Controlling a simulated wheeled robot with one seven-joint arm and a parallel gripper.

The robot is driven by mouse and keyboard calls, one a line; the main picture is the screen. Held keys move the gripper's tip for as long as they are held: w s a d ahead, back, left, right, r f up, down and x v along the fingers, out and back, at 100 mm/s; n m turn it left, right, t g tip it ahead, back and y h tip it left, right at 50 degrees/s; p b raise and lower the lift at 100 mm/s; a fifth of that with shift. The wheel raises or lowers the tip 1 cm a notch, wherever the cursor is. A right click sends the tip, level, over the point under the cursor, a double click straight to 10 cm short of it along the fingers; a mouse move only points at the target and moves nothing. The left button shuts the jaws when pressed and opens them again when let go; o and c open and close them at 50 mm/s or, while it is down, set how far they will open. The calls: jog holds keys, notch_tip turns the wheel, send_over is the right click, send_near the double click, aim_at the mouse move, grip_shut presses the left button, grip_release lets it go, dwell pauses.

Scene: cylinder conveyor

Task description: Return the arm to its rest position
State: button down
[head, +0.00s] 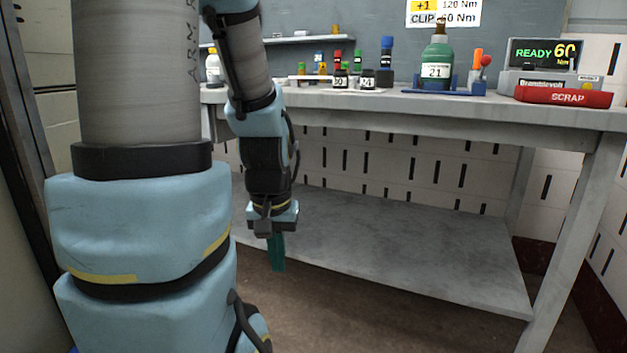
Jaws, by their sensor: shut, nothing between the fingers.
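My gripper (277,252) hangs at the end of my arm, pointing down in front of the workbench (440,103). Its teal fingers are together with nothing between them. It is below the level of the bench top and appears in front of the lower shelf (400,245). My blue and grey arm links fill the left of the head view and hide part of the bench's left side.
The lower shelf is bare. A bench leg (575,230) stands at the right.

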notch_tip(320, 180, up, 31)
jog(key=p, duration=2.9)
jog(key=shift+r, duration=0.15)
jog(key=shift+w, duration=0.15)
